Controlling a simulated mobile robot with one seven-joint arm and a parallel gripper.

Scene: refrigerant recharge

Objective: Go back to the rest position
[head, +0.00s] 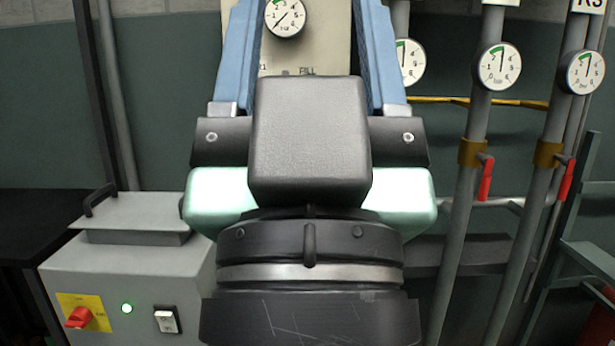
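My gripper (307,30) fills the middle of the head view, seen from behind, with its black wrist at the bottom. Its two blue fingers stand wide apart and point up and away. Their tips reach the top edge of the picture, so their very ends may be cut off. Nothing shows held between them. Behind the gap is a pale panel (330,45) with a round gauge (285,16) and a partly hidden label reading "FILL". The needle of this gauge points to the lower left.
A grey machine box (130,280) with a red knob (79,317), lit green lamp and switch stands at lower left. Vertical pipes at right carry gauges (499,66) and red-handled valves (486,178). A yellow line (450,99) runs behind them. A grey-green frame (590,258) stands at far right.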

